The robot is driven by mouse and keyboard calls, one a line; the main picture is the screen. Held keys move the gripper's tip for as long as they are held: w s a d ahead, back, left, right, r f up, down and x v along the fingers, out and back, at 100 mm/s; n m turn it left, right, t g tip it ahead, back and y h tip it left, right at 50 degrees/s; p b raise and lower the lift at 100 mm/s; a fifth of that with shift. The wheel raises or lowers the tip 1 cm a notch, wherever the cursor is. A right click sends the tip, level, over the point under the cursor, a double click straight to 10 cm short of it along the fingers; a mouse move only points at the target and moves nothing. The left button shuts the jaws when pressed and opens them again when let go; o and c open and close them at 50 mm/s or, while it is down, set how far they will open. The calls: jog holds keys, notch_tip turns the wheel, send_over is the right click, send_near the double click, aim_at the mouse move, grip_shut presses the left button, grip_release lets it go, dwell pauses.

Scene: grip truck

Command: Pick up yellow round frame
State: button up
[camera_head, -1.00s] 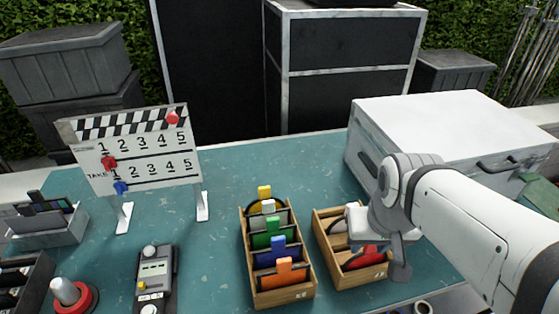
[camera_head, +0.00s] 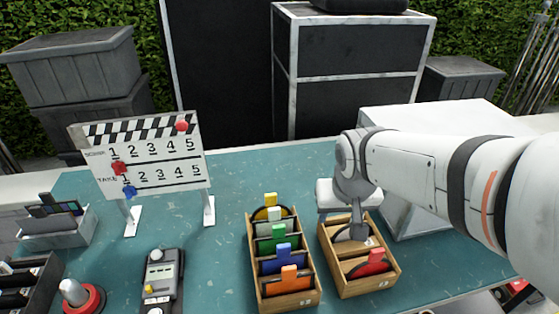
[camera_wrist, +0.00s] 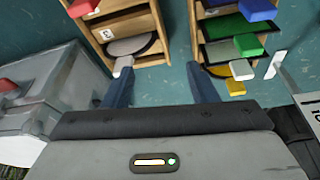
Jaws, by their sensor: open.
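The yellow round frame (camera_head: 260,214) has a yellow tab and stands in the back slot of the left wooden box (camera_head: 252,262). Its lower part is hidden by the box and the frames in front. In the wrist view the yellow frame (camera_wrist: 219,71) is just right of the right finger. My gripper (camera_head: 341,217) is open and empty, hanging above the back of the right wooden box (camera_head: 389,281), to the right of the yellow frame. In the wrist view both fingers of my gripper (camera_wrist: 160,88) are apart, with bare table between them.
White, green, blue and orange tabbed frames share the left box. The right box holds a red-tabbed frame (camera_head: 373,262) and a grey disc with a white tab (camera_wrist: 123,64). A clapperboard (camera_head: 150,150) stands left; a large white case (camera_head: 445,112) is right.

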jog(key=n+y+p, duration=0.1)
jog(key=n+p, duration=0.1)
send_over(271, 195)
jog(key=s, duration=0.2)
jog(key=shift+s+d+f+t, duration=0.2)
jog(key=shift+d+f+t, duration=0.15)
jog(key=shift+f, duration=0.3)
jog(key=shift+w+a+f, duration=0.1)
jog(key=shift+a+f, duration=0.1)
jog(key=x, duration=0.7)
jog(key=shift+w+f+p, duration=0.15)
jog(key=shift+w+p, duration=0.15)
jog(key=shift+p, duration=0.05)
grip_shut()
